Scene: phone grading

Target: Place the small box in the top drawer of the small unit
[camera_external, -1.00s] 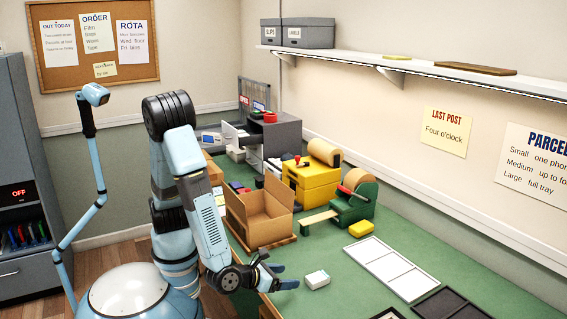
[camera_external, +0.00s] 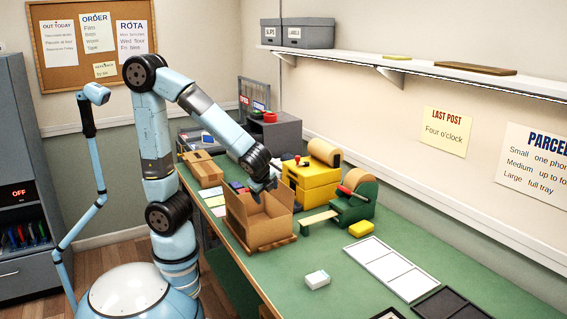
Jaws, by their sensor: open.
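The small white box (camera_external: 317,279) lies on the green bench top near its front edge, with nothing touching it. The small grey unit (camera_external: 286,131) stands at the far end of the bench, with red and green items on top. My arm hides most of its drawer fronts, so I cannot tell how its top drawer stands. My gripper (camera_external: 266,187) is open and points down at the open cardboard carton, well away from the small box. Its fingertips are small and dark here, and I see nothing held.
The open cardboard carton (camera_external: 250,236) stands mid-bench. Behind it are a yellow unit (camera_external: 311,186) and a green tape dispenser (camera_external: 358,204). A yellow block (camera_external: 361,229) and a white divided tray (camera_external: 391,267) lie to the right. The bench around the small box is clear.

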